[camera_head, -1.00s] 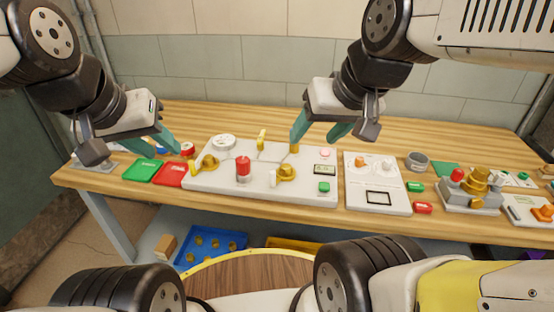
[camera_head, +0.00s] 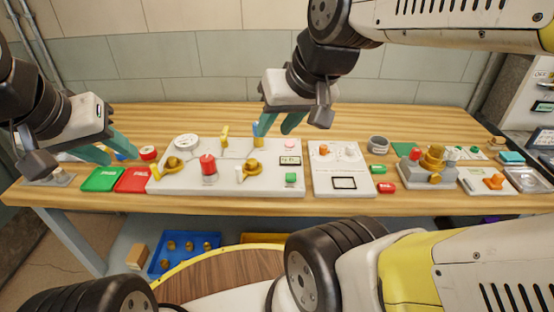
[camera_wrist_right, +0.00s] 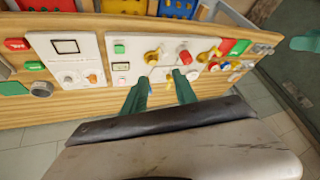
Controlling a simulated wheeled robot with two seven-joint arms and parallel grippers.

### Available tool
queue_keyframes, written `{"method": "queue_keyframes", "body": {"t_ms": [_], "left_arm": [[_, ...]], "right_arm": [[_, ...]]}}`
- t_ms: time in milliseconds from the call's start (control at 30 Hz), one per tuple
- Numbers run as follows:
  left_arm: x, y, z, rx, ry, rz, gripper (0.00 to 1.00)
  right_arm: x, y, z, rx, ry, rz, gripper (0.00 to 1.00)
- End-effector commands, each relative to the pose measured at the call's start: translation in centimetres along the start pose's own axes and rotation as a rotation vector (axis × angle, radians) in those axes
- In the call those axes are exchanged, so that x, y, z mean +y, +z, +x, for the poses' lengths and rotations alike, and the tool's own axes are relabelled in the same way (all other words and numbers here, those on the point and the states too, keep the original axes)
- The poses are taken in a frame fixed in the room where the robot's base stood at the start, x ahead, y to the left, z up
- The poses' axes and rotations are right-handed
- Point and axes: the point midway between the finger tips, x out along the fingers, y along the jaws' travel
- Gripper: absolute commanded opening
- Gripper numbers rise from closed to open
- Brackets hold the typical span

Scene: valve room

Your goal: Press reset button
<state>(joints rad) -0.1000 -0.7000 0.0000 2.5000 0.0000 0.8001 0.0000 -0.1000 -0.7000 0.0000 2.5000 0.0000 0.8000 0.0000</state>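A white control panel (camera_head: 220,182) lies on the wooden bench. It carries a pink round button (camera_head: 290,145) at its far right, a small display (camera_head: 290,160), and a green square button (camera_head: 291,178) near its front right. A red knob (camera_head: 208,165) and yellow valve handles (camera_head: 248,170) are on it too. No legible label shows which button is reset. My right gripper (camera_head: 278,126) is open and empty above the panel's back edge; its two fingers also show apart in the right wrist view (camera_wrist_right: 160,92).
Green (camera_head: 102,179) and red (camera_head: 133,180) plates lie left of the panel. A second white panel (camera_head: 342,170) stands to its right, then a valve block (camera_head: 430,168). A blue bin (camera_head: 185,250) is below the bench. The back strip of bench is mostly clear.

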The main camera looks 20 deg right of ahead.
Motion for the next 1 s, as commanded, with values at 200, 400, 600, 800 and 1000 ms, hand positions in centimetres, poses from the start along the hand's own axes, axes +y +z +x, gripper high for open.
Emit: {"method": "queue_keyframes", "body": {"t_ms": [200, 400, 600, 800, 1000], "left_arm": [[0.0, 0.0, 0.0, 0.0, 0.0, 0.0, 0.36], [0.0, 0.0, 0.0, 0.0, 0.0, 0.0, 0.36], [0.0, 0.0, 0.0, 0.0, 0.0, 0.0, 0.36], [0.0, 0.0, 0.0, 0.0, 0.0, 0.0, 0.36], [0.0, 0.0, 0.0, 0.0, 0.0, 0.0, 0.36]], "right_arm": [[0.0, 0.0, 0.0, 0.0, 0.0, 0.0, 0.0], [0.0, 0.0, 0.0, 0.0, 0.0, 0.0, 0.0], [0.0, 0.0, 0.0, 0.0, 0.0, 0.0, 0.0], [0.0, 0.0, 0.0, 0.0, 0.0, 0.0, 0.0], [0.0, 0.0, 0.0, 0.0, 0.0, 0.0, 0.0]]}}
